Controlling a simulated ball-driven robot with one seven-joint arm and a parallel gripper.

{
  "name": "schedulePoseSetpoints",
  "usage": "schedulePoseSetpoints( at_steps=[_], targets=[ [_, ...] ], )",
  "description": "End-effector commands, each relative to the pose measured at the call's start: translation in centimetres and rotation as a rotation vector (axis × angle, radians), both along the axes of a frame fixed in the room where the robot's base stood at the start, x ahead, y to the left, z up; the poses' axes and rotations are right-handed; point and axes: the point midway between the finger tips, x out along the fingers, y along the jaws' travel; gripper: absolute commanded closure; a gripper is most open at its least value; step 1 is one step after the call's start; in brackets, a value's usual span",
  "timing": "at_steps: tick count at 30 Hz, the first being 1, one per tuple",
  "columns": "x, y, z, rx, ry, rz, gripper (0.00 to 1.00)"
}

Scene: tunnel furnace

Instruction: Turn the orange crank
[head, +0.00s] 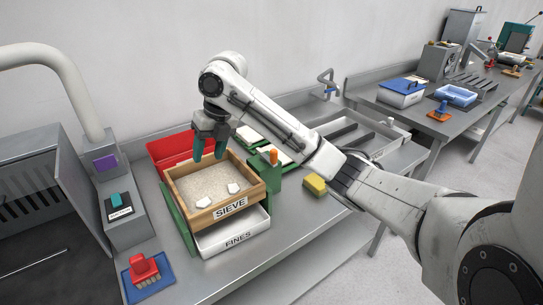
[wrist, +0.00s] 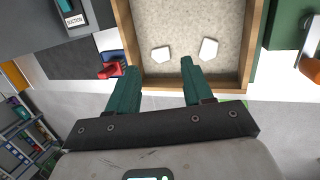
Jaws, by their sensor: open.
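The orange crank handle (head: 273,157) stands upright at the right side of the sieve, by a green post (head: 267,176). In the wrist view the orange crank (wrist: 311,69) shows at the far right edge, partly cut off. The wooden sieve (head: 229,206) holds pale sand with white lumps on it, above a white FINES drawer (head: 235,237). My gripper (head: 209,157) is open and empty, pointing down above the back part of the sieve, left of the crank and apart from it. In the wrist view its two green fingers (wrist: 158,66) stand apart over the sieve's edge.
A red bin (head: 170,150) stands behind the sieve. A yellow sponge-like block (head: 315,185) lies right of the crank. A red-handled brush (head: 145,268) lies on a blue mat at front left. A suction switch box (head: 122,212) is at left. The bench front right of the sieve is mostly clear.

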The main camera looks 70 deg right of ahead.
Motion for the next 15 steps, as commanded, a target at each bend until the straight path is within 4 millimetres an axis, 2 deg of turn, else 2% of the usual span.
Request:
schedulePoseSetpoints(
  at_steps=[1, 6, 10, 15],
  targets=[
    [-1.5, -3.0, 0.8, -0.059, 0.025, 0.06, 0.49],
    [-6.7, -10.2, 2.5, -0.174, 0.139, 0.285, 0.49],
    [-10.0, -13.5, 3.4, -0.204, 0.203, 0.391, 0.49],
    [-11.9, -15.0, 3.7, -0.209, 0.237, 0.449, 0.49]
  ],
)
